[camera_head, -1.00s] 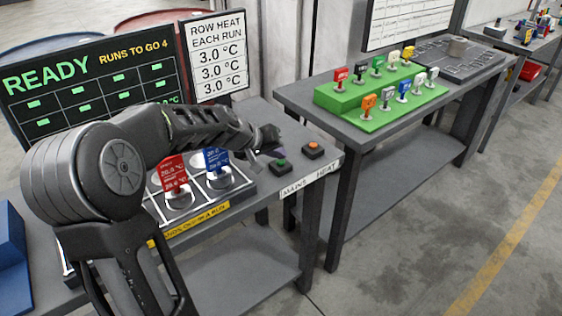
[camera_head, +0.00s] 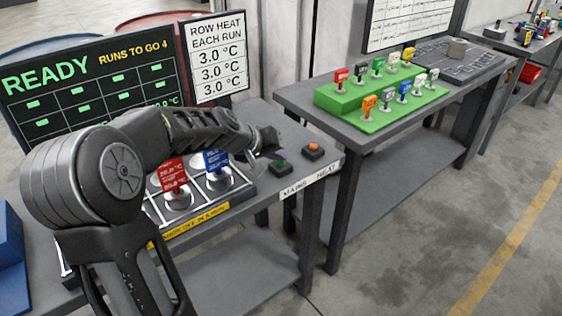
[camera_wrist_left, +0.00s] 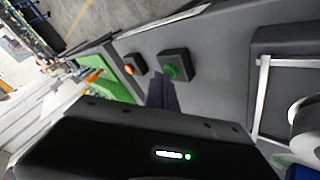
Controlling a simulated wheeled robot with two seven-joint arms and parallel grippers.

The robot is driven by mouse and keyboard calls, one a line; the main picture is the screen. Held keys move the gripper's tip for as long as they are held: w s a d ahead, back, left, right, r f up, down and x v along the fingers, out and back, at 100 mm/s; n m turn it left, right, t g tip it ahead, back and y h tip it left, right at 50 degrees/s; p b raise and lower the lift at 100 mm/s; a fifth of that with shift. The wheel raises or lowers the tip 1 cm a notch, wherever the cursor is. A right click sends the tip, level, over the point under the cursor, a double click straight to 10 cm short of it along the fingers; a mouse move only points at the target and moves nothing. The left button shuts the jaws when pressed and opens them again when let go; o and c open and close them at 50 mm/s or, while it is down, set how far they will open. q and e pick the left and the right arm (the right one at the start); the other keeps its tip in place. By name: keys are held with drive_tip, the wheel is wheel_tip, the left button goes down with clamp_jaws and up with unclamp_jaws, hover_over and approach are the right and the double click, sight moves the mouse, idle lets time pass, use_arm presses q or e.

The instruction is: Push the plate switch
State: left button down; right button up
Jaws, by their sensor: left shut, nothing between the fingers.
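Two push buttons on dark square bases sit at the right end of the bench: a green one (camera_head: 281,164) above the "MAINS" lettering and an orange one (camera_head: 313,148) above "HEAT". No label reading "plate switch" shows. My left gripper (camera_head: 276,153) is shut and empty, pointing down close to the green button, just behind it. In the left wrist view the shut fingers (camera_wrist_left: 162,92) end just beside the green button's base (camera_wrist_left: 175,66), with the orange button (camera_wrist_left: 132,64) further left. I cannot tell whether they touch. My right gripper is not in view.
A twin plate unit (camera_head: 232,185) carries red (camera_head: 173,177) and blue (camera_head: 215,160) tagged items, left of the buttons. A board (camera_head: 85,85) reads "READY, RUNS TO GO 4". A second bench holds a green stepped stand (camera_head: 350,103) with several tagged pieces.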

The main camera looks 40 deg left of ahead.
sight(278, 164)
use_arm(q)
drive_tip(key=shift+r+p, duration=0.6)
drive_tip(key=shift+r, duration=0.2)
wheel_tip(278, 164, up, 6)
drive_tip(key=p, duration=0.4)
idle(0.4)
